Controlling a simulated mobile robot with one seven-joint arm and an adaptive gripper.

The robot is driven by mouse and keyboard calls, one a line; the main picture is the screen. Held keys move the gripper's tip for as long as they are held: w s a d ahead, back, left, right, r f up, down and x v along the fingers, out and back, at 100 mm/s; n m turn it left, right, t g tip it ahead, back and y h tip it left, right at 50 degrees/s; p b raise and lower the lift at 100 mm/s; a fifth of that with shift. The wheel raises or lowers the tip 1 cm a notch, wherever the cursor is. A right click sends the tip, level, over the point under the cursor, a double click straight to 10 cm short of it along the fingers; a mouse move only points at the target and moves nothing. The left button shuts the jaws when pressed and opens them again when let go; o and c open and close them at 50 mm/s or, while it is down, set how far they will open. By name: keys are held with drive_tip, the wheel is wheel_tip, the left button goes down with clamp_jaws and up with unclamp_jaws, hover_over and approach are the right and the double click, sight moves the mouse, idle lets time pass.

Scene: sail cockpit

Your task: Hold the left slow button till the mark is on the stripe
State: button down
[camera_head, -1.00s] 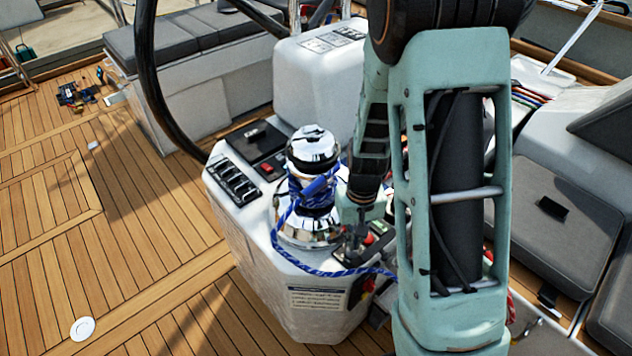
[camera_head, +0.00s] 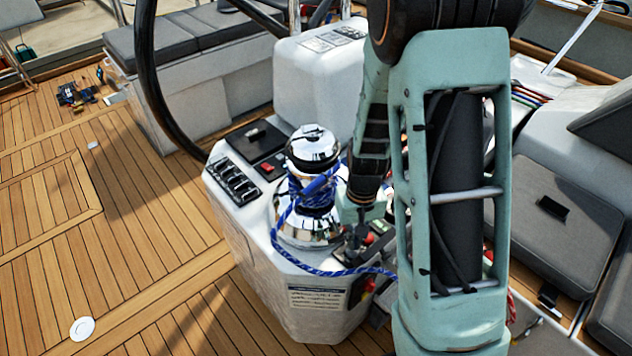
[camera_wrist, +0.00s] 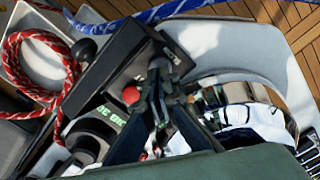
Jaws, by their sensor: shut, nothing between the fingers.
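The dark control panel (camera_wrist: 108,72) has a red button (camera_wrist: 131,95) and a lit green display (camera_wrist: 110,112). In the head view it is mostly hidden behind my arm beside the chrome winch (camera_head: 311,150). My gripper (camera_wrist: 160,72) is shut and empty, with its fingertips at the panel beside the red button. The fingers cover what lies under them, so I cannot tell whether a button is pressed. A blue rope (camera_head: 290,258) wraps the winch and runs right along the console edge. I cannot make out the mark or the stripe.
The white console (camera_head: 235,230) carries a row of black switches (camera_head: 233,183) on its left. A black steering wheel rim (camera_head: 146,80) stands behind it. A red and white rope (camera_wrist: 18,55) lies coiled near the panel. The teak deck (camera_head: 130,235) at left is mostly clear.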

drive_tip(key=shift+f+b, duration=0.8)
drive_tip(key=shift+f, duration=0.25)
drive_tip(key=shift+r, duration=0.1)
idle(1.3)
wheel_tip(320, 180, up, 9)
drive_tip(key=p, duration=0.7)
